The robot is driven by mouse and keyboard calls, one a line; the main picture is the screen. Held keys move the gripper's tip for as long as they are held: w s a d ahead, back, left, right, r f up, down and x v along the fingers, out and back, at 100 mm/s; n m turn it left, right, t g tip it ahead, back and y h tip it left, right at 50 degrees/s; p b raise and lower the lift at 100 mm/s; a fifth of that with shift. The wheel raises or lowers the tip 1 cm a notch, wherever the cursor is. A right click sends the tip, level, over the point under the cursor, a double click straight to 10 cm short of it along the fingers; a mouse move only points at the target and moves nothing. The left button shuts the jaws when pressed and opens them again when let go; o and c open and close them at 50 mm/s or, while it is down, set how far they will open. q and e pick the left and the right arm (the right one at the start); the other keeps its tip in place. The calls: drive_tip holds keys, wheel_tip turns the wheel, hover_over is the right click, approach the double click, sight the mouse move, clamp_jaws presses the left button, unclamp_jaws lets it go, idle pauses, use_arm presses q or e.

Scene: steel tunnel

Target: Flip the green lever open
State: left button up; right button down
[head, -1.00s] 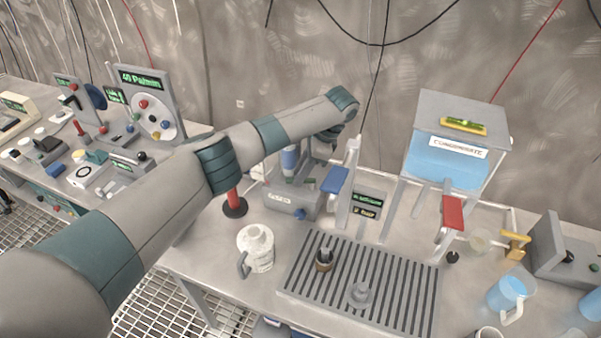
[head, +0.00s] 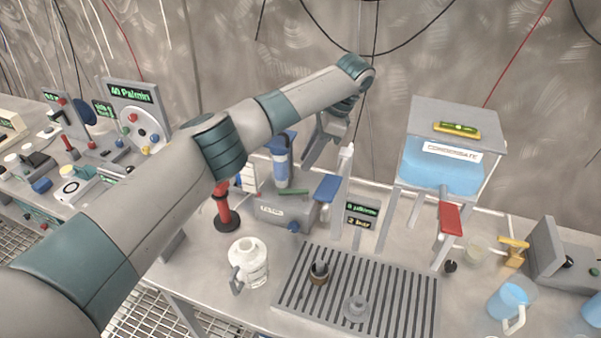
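The green lever (head: 293,192) is a small, flat green bar on top of the grey filter box (head: 272,213). It lies roughly level, at the foot of a clear and blue upright cylinder (head: 281,165). My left gripper (head: 318,160) points down above and behind the box, to the right of the cylinder. It looks apart from the lever. Its fingers are small and seen edge-on, so I cannot tell how far apart they are. My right gripper is out of view.
A blue-handled lever (head: 327,188) stands just right of the box, by a small display (head: 361,214). A red lever (head: 449,218) hangs below the condensate tank (head: 440,170). A white jug (head: 249,262) and a slotted drip tray (head: 395,285) are in front.

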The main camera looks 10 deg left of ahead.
use_arm(q)
drive_tip(key=v, duration=0.7)
drive_tip(key=shift+c, duration=0.6)
